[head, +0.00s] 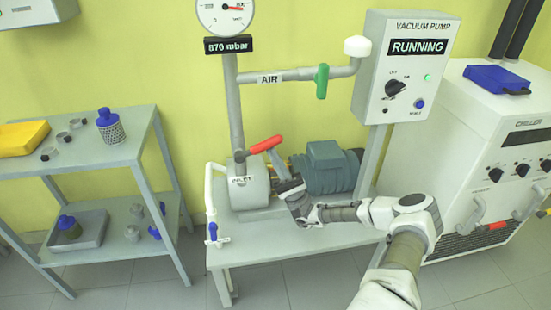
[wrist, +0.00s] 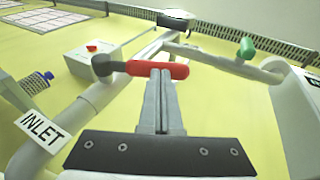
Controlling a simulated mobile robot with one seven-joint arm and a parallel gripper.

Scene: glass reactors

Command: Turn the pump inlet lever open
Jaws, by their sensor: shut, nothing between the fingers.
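The pump inlet lever is a red handle (head: 266,145) on the vertical grey pipe (head: 235,115) above the pump, near the INLET label (head: 241,181). In the head view it points to the right and slightly up, across the pipe's line. In the wrist view the red lever (wrist: 165,69) lies crosswise at my fingertips, with its dark pivot (wrist: 104,66) at its left end. My gripper (head: 278,160) is shut with nothing between its fingers. In the wrist view the closed fingertips (wrist: 161,75) are at the lever's middle; I cannot tell whether they touch it.
A green AIR valve handle (head: 321,81) hangs on the side pipe to the right. The pump control box (head: 411,70) reads RUNNING, and the gauge display (head: 228,45) reads 870 mbar. A grey shelf (head: 90,157) stands left, the chiller (head: 500,150) right.

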